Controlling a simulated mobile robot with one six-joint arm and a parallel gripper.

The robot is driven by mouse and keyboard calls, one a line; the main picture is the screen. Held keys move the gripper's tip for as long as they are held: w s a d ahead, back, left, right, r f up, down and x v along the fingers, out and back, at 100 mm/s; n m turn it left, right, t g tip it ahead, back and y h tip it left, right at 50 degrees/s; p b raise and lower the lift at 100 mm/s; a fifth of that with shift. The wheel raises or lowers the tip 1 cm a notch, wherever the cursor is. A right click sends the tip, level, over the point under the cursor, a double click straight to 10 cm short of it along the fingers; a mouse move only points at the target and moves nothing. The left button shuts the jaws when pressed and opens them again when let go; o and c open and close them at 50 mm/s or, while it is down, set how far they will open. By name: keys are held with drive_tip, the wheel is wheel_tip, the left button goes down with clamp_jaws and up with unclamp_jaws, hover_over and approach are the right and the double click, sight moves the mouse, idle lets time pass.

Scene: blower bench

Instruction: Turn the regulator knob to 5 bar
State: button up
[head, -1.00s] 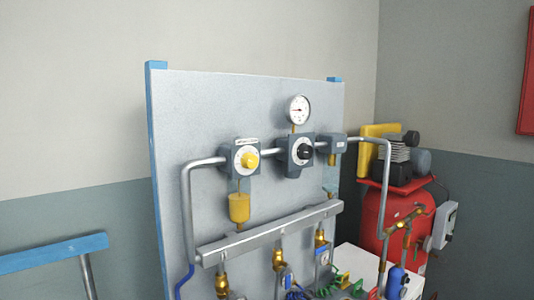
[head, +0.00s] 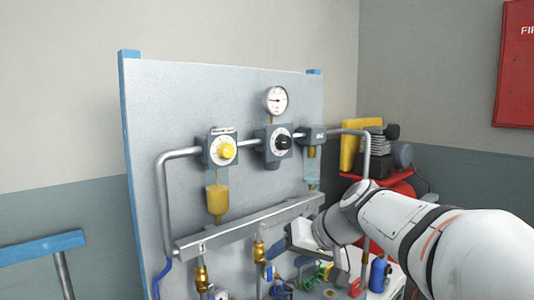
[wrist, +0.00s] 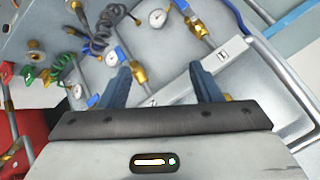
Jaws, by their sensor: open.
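A black knob (head: 283,142) with a pale dial ring sits on a grey housing on the upright panel in the head view. A round white pressure gauge (head: 276,100) stands directly above it; its scale is too small to read. A yellow knob (head: 228,151) is on another housing to the left. My gripper shows in the wrist view (wrist: 164,80) with its two blue fingers spread and nothing between them. In the head view my gripper is low in front of the panel, below and right of the black knob and clear of it. The wrist view does not show the knobs.
A grey manifold bar (head: 245,228) crosses the panel below the knobs. Brass fittings, small gauges and coiled hoses hang under it. A yellow bowl (head: 217,199) hangs below the yellow knob. A red compressor (head: 377,186) stands at the right.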

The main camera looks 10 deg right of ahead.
drive_tip(key=w+d+r+n+t+y+b, duration=0.1)
drive_tip(key=w+d+r+t+y, duration=0.25)
drive_tip(key=w+r, duration=0.55)
drive_tip(key=n+t+y, duration=0.2)
drive_tip(key=t, duration=0.2)
approach(287, 143)
drive_tip(key=shift+h, duration=0.25)
drive_tip(key=p+x, duration=0.1)
drive_tip(key=x, duration=0.7)
drive_tip(key=shift+w+a+r, duration=0.1)
drive_tip(key=shift+w+a, duration=0.05)
